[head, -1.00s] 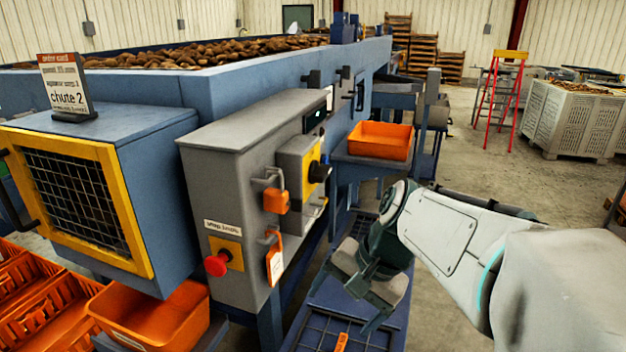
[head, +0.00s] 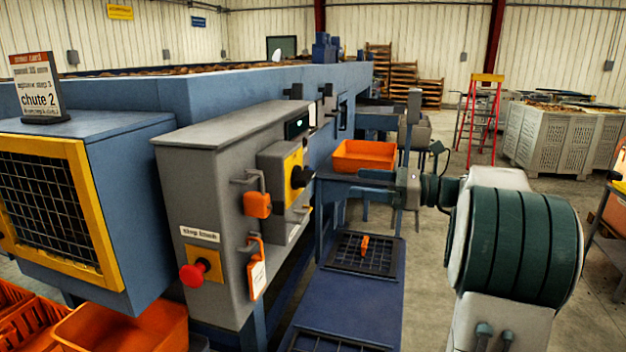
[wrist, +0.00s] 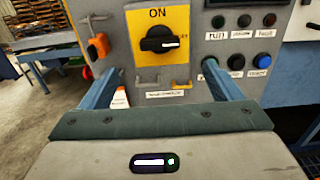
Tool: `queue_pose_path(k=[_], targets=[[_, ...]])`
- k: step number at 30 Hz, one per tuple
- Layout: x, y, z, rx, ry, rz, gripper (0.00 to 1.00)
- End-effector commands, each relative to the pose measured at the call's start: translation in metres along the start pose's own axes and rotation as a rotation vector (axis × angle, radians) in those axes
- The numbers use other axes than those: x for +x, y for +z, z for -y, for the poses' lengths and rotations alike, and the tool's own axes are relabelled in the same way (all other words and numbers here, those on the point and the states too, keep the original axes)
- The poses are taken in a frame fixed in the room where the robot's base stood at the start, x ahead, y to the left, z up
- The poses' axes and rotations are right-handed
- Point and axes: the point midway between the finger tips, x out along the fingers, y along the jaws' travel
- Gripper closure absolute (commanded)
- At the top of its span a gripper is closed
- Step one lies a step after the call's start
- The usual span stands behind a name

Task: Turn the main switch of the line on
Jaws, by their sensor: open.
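The main switch is a black rotary knob (wrist: 158,42) on a yellow plate marked ON at the top. Its white pointer lies level, toward the right. In the head view the knob (head: 301,177) shows edge-on on the grey cabinet (head: 215,205). My gripper (wrist: 160,84) is open and empty, facing the panel, with its fingers left and right below the knob. In the head view my gripper (head: 325,180) reaches in from the right, close to the knob. Whether any finger touches the panel cannot be told.
An orange padlock (head: 257,204) and an orange tag (head: 257,275) hang on the cabinet beside a red stop button (head: 192,273). Right of the switch are lamps and push buttons (wrist: 236,62). An orange bin (head: 364,155) stands behind my gripper.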

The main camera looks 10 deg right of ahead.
Motion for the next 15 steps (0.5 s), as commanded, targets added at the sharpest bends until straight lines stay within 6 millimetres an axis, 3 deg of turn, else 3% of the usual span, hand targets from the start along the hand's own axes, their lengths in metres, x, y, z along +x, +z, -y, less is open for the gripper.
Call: queue_pose_path(k=[9, 15], targets=[[0.070, 0.001, -0.001, -0.001, 0.004, -0.001, 0.15], [0.102, 0.000, -0.001, -0.001, 0.002, -0.002, 0.15]])
